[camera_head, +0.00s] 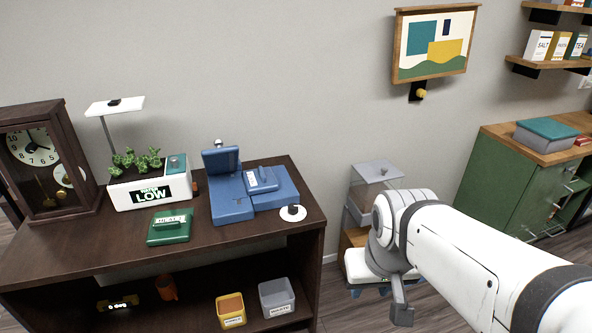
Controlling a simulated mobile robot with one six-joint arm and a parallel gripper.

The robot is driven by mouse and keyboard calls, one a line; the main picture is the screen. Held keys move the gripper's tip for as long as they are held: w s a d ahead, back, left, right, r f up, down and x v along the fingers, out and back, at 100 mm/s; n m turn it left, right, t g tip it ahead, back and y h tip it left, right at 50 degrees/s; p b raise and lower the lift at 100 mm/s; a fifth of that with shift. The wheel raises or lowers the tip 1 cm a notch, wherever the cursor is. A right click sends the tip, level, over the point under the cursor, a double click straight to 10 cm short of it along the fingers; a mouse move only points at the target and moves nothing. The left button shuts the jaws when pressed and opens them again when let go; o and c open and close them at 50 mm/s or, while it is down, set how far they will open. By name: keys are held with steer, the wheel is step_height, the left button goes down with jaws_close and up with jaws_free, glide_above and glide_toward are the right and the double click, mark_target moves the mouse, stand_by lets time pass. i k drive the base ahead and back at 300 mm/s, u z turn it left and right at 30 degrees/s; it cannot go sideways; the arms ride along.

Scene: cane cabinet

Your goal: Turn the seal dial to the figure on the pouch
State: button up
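A blue machine (232,198) with a raised lid part stands on the dark cabinet top. A white disc with a black knob (292,212) sits at its front right, near the cabinet's right edge; it looks like a dial, but its figures are too small to read. I cannot make out a pouch with a figure on it. My gripper (401,309) hangs at the end of my white arm, right of the cabinet and apart from it. Only part of it shows, and I see nothing clearly held in it.
On the dark cabinet (100,248) stand a clock (45,150), a planter marked LOW (150,192) and a green device (170,227). A yellow bin (231,310) and a grey bin (277,298) sit on its lower shelf. A green cabinet (510,190) stands far right.

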mark_target(294, 208)
steer(key=i, duration=1)
steer(key=z, duration=0.05)
